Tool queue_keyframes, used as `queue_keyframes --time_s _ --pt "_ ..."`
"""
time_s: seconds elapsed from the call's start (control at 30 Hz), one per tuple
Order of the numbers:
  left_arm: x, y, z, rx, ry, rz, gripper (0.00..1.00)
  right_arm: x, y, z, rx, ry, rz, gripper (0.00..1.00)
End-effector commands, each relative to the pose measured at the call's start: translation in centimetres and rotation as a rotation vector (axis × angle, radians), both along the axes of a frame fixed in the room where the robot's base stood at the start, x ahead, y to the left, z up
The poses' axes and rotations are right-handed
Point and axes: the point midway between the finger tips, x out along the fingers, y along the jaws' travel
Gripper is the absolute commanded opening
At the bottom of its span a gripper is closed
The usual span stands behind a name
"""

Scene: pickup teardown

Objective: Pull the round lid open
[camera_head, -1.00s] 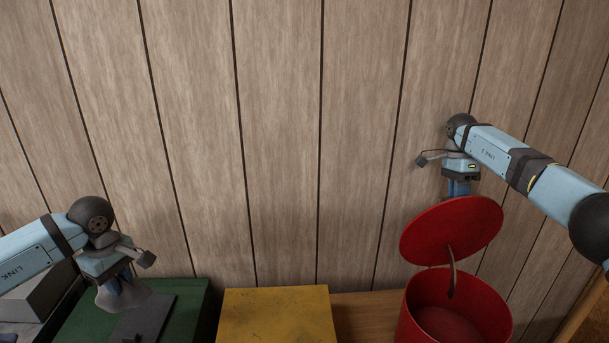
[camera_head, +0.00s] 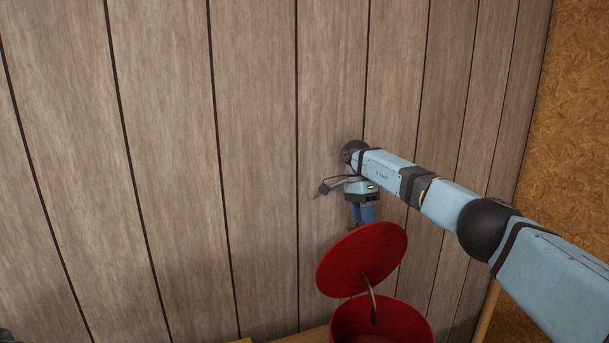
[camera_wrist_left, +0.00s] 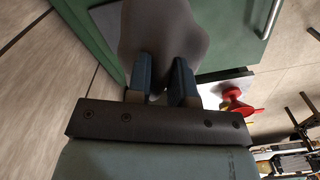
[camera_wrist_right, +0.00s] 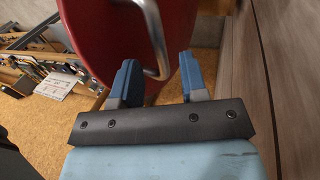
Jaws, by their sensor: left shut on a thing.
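The round red lid (camera_head: 362,260) stands tilted up over the red bin (camera_head: 385,318) in the head view. A curved metal handle (camera_head: 372,300) hangs from its face towards the bin's mouth. My right gripper (camera_head: 357,226) is just above the lid's upper edge, fingers pointing down. In the right wrist view its fingers (camera_wrist_right: 160,68) are apart, with the red lid (camera_wrist_right: 110,30) and the metal handle (camera_wrist_right: 155,40) close beyond them. Whether they touch the lid is unclear. In the left wrist view my left gripper (camera_wrist_left: 163,80) is shut on a grey rounded thing (camera_wrist_left: 160,35).
The plank wall (camera_head: 255,150) rises close behind the bin and my right gripper. A brown board wall (camera_head: 575,130) is at the right. The left wrist view shows a green surface (camera_wrist_left: 225,25) beneath the grey thing.

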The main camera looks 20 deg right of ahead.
Motion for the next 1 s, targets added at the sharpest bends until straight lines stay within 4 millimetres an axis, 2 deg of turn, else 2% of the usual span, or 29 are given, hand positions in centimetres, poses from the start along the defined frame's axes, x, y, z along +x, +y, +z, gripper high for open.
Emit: queue_keyframes --time_s 0.13,0.3,0.5,0.73,1.0 --pt "0.0 0.0 -0.6 0.0 0.0 0.0 0.0 0.1 0.0 3.8 -0.001 -0.005 0.001 0.4" --pt "0.0 0.0 1.0 0.0 -0.001 0.0 0.0 0.0 0.0 8.7 -0.005 -0.003 0.001 0.4" --pt "0.0 0.0 2.6 0.0 0.0 0.0 0.0 0.0 0.0 13.4 -0.005 -0.003 0.0 0.4" --pt "0.0 0.0 3.9 0.0 0.0 0.0 0.0 0.0 0.1 16.7 -0.003 -0.001 0.001 0.4" --pt "0.0 0.0 4.0 0.0 0.0 0.0 0.0 0.0 0.1 17.3 -0.002 0.0 0.001 0.4"
